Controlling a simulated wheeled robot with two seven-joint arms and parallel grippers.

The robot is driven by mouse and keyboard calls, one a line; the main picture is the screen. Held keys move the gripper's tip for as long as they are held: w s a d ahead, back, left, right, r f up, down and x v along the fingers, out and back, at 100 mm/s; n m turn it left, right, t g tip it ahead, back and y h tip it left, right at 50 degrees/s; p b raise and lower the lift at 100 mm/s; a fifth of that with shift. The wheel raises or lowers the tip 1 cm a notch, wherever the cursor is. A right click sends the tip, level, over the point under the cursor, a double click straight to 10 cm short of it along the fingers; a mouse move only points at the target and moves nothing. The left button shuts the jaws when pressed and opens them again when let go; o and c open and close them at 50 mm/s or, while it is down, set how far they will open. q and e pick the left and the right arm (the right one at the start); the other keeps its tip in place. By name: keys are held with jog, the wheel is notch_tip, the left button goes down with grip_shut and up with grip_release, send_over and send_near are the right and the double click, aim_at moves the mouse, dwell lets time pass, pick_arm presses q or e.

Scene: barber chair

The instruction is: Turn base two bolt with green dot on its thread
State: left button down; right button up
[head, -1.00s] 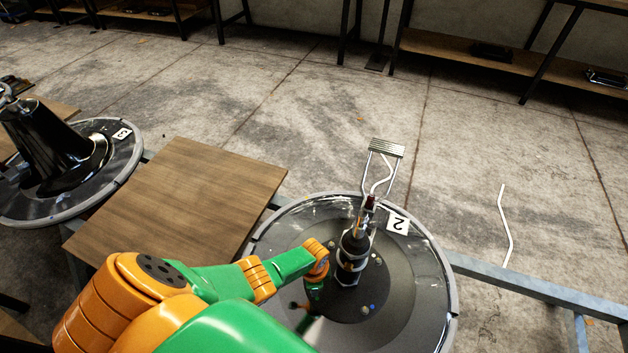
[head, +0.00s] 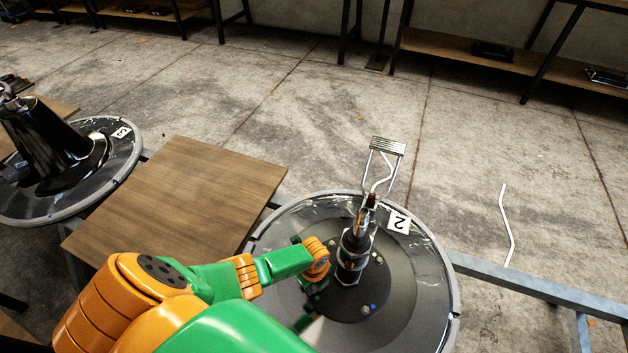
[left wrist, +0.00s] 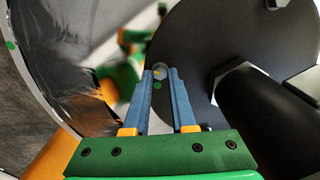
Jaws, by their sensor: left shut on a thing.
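Base two (head: 432,300) is a round base with a shiny rim and a dark middle plate, marked by a white label "2" (head: 398,222). My left gripper (left wrist: 160,73) points down at its plate, left of the central column (head: 354,256). In the left wrist view its blue fingers are closed on a small bolt (left wrist: 161,70) with a yellowish mark. A green dot (left wrist: 157,86) shows on the plate close beside the bolt. In the head view my wrist hides the bolt. My right gripper is not in view.
A metal footrest (head: 387,146) sticks out behind the column. A bare wooden board (head: 175,200) lies left of base two. Another base with a black column (head: 45,150) stands farther left. A bent metal rod (head: 507,225) lies at the right, near a grey frame rail (head: 540,288).

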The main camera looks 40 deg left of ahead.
pick_arm(q)
jog(key=m+b, duration=0.1)
jog(key=m, duration=0.4)
jog(key=shift+m, duration=0.6)
jog(key=c, duration=0.8)
grip_release()
jog(key=shift+o, duration=0.2)
notch_tip(320, 180, up, 6)
jog(key=p, duration=0.4)
jog(key=shift+r, duration=0.65)
jog(key=shift+f, duration=0.1)
